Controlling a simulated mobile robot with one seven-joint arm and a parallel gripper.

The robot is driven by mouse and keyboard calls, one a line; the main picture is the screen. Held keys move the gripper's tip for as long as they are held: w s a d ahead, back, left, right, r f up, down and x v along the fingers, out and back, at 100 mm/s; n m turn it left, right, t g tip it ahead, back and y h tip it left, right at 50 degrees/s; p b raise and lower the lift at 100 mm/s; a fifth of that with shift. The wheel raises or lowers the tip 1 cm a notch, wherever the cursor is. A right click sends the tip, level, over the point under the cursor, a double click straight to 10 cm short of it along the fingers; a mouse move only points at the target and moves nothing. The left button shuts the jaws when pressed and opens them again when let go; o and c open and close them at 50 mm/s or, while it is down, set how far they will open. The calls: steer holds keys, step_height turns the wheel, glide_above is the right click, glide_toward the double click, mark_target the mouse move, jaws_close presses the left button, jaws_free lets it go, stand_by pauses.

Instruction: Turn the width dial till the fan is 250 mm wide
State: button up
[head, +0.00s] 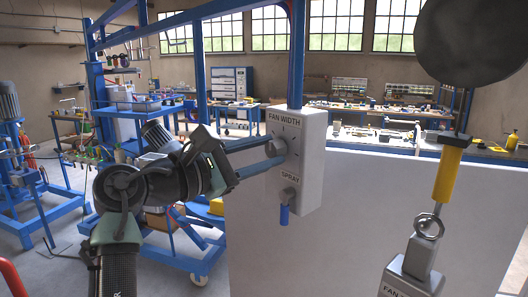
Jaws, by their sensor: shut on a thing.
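The control box (311,165) is a pale upright box on a blue post. Its FAN WIDTH dial (279,145) is a small grey knob with tick marks around it, on the box's upper face. My gripper (270,148) reaches in from the left, its two long blue-grey fingers shut on the dial. The fingers hide part of the dial, and its pointer setting is too small to read. Below it sits the SPRAY control (285,205) with a blue handle hanging down. I see no fan width figure that I can read.
A large pale panel (390,215) stands behind and right of the box. A grey device with a yellow cylinder (449,175) stands at the right, below a dark round disc (472,40). Blue frames and workbenches fill the background.

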jaws_close()
steer(key=m+b, duration=0.2)
steer(key=m, duration=0.2)
steer(key=shift+f, duration=0.15)
steer(key=m+b, duration=0.3)
steer(key=m, duration=0.2)
steer(key=m+b, duration=0.2)
steer(key=m, duration=0.3)
steer(key=shift+b, duration=0.4)
steer(key=m+b, duration=0.2)
steer(key=m, duration=0.3)
steer(key=shift+m, duration=0.3)
steer(key=o, duration=1.1)
jaws_free()
